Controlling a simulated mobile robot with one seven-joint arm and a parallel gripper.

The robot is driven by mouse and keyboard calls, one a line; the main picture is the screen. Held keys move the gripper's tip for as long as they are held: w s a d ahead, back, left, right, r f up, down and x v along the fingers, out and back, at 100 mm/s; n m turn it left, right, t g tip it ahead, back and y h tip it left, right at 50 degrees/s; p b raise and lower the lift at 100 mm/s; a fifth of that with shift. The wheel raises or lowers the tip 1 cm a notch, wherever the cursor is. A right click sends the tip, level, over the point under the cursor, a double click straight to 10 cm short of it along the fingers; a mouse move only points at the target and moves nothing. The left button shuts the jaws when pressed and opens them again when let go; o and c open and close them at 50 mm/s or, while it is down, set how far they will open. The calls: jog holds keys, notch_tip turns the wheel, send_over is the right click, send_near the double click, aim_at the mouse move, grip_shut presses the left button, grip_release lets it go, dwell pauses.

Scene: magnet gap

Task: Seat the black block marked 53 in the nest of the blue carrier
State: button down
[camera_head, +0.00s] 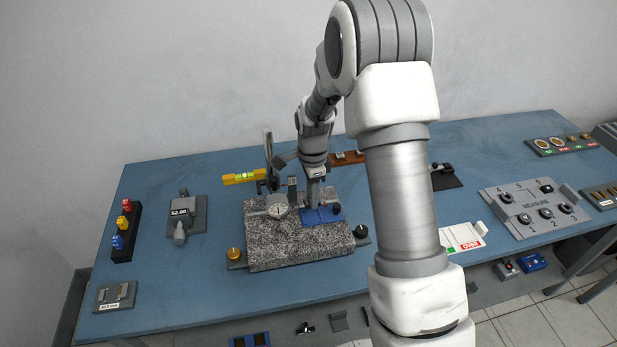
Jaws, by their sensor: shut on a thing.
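The blue carrier (334,217) lies on the speckled granite plate (292,246), towards its right side. A small dark part with a bit of red sits at the carrier's right end. My gripper (314,203) points down at the left part of the carrier, very close above it or touching it. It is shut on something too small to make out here. The black block marked 53 cannot be picked out, and no such marking can be read. The nest is hidden behind my gripper or too small to see.
A brass knob (234,254) and a black knob (361,232) flank the plate.

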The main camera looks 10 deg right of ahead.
aim_at(311, 216)
jog(key=shift+w+r+m, duration=0.1)
jog(key=shift+w+m, duration=0.2)
jog(key=shift+w, duration=0.1)
jog(key=shift+s, duration=0.1)
jog(key=shift+f+b, duration=2.2)
jog(key=shift+f, duration=0.6)
jog(key=shift+f, duration=0.2)
jog(key=c, duration=0.5)
grip_release()
jog(key=c, duration=0.6)
jog(key=shift+o, duration=0.2)
